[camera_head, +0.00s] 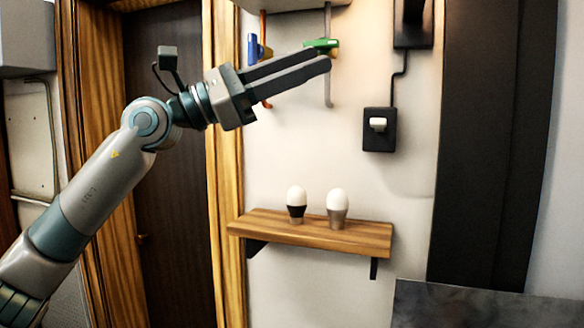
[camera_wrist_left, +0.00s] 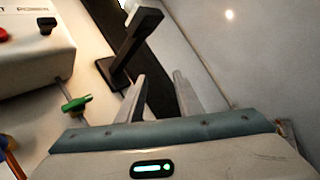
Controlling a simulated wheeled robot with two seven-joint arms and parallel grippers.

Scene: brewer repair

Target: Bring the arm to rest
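My left arm comes in from the left in the head view, raised in front of the wall. Its gripper (camera_head: 321,58) points to the right and holds nothing. In the left wrist view the two fingers of the gripper (camera_wrist_left: 160,77) stand apart with a clear gap between them. In the head view the fingertips overlap the area just below a green handle (camera_head: 322,44); I cannot tell the distance in depth. The green handle also shows in the left wrist view (camera_wrist_left: 76,104), left of the fingers. My right gripper is not in view.
A wooden shelf (camera_head: 310,233) holds two white bulbs, one with a black base (camera_head: 296,204), one with a metallic base (camera_head: 338,209). A black wall switch (camera_head: 378,130), a blue handle (camera_head: 254,47) and a dark door (camera_head: 170,160) are nearby. A control box (camera_wrist_left: 38,50) has red and black knobs.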

